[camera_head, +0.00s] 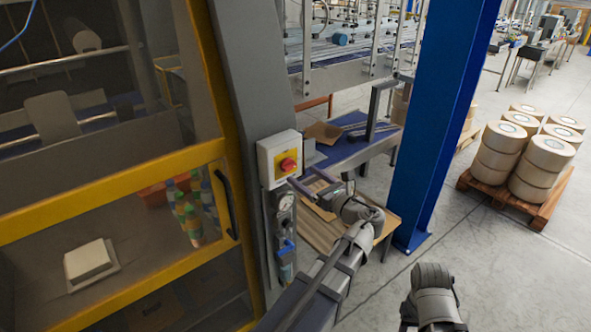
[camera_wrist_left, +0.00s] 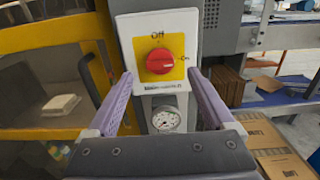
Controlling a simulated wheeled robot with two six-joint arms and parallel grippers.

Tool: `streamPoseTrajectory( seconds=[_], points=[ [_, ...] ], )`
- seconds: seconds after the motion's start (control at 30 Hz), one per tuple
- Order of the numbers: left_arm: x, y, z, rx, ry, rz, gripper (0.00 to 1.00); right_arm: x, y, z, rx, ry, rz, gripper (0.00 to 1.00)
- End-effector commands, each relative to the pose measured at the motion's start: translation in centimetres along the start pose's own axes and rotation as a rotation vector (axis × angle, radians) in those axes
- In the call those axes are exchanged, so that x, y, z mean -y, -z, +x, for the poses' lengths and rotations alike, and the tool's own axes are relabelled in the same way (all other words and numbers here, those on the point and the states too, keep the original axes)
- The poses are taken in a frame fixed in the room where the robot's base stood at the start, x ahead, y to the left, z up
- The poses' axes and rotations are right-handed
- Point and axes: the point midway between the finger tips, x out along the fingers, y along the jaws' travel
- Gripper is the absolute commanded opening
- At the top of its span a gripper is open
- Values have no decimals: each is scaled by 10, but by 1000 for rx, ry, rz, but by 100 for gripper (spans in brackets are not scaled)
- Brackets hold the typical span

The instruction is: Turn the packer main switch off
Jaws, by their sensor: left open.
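The packer main switch is a white box (camera_head: 279,158) on the grey post, with a yellow plate and a red knob (camera_head: 287,164). In the left wrist view the red knob (camera_wrist_left: 160,61) sits mid-plate, its grip lying roughly level, toward the "On" mark at the right. "Off" is printed above it. My left gripper (camera_head: 303,176) is open in front of the box, to its lower right in the head view. In the left wrist view its purple fingers (camera_wrist_left: 160,75) stand either side of the plate, apart from the knob. My right gripper is not in view.
A pressure gauge (camera_wrist_left: 166,119) sits just below the switch. The yellow-framed door (camera_head: 120,196) with a black handle (camera_head: 226,204) is left of the post. A blue column (camera_head: 440,120) stands to the right. A pallet (camera_head: 512,197) of round drums is farther right, beyond open floor.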

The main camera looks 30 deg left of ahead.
Motion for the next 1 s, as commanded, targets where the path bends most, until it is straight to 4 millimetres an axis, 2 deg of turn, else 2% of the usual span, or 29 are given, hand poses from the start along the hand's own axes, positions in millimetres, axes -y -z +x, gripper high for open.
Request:
streamPoseTrajectory(
  seconds=[0.1, 0.3, 0.7, 1.0],
  points=[
    [0, 0, 20, -1, -4, -1, 87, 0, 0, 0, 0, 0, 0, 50],
    [0, 0, 42, -1, -2, -2, 87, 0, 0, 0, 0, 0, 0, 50],
    [0, 0, 48, -2, 0, -2, 87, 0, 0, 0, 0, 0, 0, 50],
    [0, 0, 48, -2, 0, -2, 54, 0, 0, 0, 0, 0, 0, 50]
  ],
)
